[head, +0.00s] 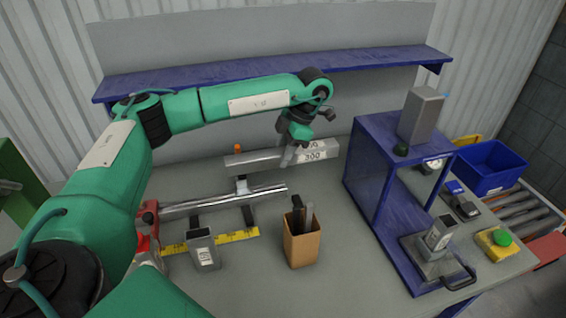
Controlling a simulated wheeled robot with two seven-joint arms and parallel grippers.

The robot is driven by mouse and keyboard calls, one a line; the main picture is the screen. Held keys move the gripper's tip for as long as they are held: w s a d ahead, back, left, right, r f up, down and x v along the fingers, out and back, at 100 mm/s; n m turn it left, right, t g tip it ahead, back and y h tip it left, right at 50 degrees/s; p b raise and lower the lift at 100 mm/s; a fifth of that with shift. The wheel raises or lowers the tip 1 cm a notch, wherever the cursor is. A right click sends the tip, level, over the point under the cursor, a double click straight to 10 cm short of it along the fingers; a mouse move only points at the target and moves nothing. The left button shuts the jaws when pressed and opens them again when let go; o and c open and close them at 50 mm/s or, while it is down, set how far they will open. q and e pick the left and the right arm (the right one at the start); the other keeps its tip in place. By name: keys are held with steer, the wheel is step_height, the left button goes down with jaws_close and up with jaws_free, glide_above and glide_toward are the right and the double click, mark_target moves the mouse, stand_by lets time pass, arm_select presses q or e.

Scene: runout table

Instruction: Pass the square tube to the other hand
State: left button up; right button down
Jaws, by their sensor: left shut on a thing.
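The square tube (258,159) is a long light-grey bar lying roughly level across the middle of the head view. Its right part carries a white label reading 300. My left gripper (288,157) reaches down from above and is shut on the tube near its middle. The fingers hide a short part of the tube. The tube appears to be above the table, behind the steel rail. My right gripper is not in view.
A steel rail (215,202) and yellow scale (235,236) lie below the tube. A short upright tube piece (204,252) and a brown box (302,246) stand in front. A blue stand (372,185) is at the right, with a blue bin (490,178) beyond.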

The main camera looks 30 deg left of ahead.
arm_select(q)
steer(key=shift+r, duration=1.25)
